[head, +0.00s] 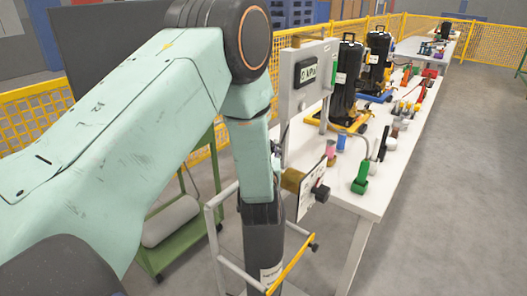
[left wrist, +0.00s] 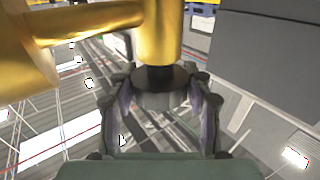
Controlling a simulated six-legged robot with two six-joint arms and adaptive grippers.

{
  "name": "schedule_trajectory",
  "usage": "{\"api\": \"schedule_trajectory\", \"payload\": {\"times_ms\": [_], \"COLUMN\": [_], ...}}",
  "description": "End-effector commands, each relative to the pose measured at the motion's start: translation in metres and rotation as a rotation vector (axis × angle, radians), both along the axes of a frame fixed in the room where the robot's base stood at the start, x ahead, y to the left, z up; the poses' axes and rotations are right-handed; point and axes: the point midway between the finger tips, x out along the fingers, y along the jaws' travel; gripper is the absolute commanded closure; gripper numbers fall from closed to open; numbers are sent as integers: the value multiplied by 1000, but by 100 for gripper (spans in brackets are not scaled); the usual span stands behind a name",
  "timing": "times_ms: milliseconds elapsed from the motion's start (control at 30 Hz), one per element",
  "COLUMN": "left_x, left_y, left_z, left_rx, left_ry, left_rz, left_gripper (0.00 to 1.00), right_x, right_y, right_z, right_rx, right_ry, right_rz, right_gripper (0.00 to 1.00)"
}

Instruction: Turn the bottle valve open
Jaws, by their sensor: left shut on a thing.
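In the left wrist view, my left gripper (left wrist: 159,88) is shut on a dark round knob (left wrist: 160,84), with one finger on each side. The knob sits on the end of a shiny brass valve body (left wrist: 160,35), whose thicker part (left wrist: 25,55) extends to the left. In the head view, my left arm comes in from the left and bends down in front of a brass piece (head: 292,180). A black knob (head: 322,193) and a pale plate show beside that piece. The left fingers cannot be made out there. My right gripper is not in view.
A grey panel box with a display (head: 307,72) stands right of my arm. A long white table (head: 377,190) carries black cases and several coloured parts. A white tube frame (head: 215,225) and a yellow bar (head: 290,265) are low down. Floor at right is clear.

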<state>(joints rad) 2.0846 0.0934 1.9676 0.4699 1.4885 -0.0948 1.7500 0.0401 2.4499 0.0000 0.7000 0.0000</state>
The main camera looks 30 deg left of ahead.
Motion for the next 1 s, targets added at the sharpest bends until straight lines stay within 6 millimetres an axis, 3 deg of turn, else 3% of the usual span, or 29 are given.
{"api": "schedule_trajectory", "payload": {"times_ms": [333,767,800,1000], "left_x": [0,0,0,0], "left_y": [0,0,0,0], "left_z": [0,1,1,0], "left_rx": [2,-3,-3,-2], "left_ry": [-3,-3,-3,-3], "left_rz": [150,173,173,173], "left_gripper": [82,82,48,31], "right_x": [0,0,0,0], "right_y": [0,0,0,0], "right_z": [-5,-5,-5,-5], "right_rx": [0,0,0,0], "right_ry": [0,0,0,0], "right_rz": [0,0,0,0], "right_gripper": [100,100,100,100]}}
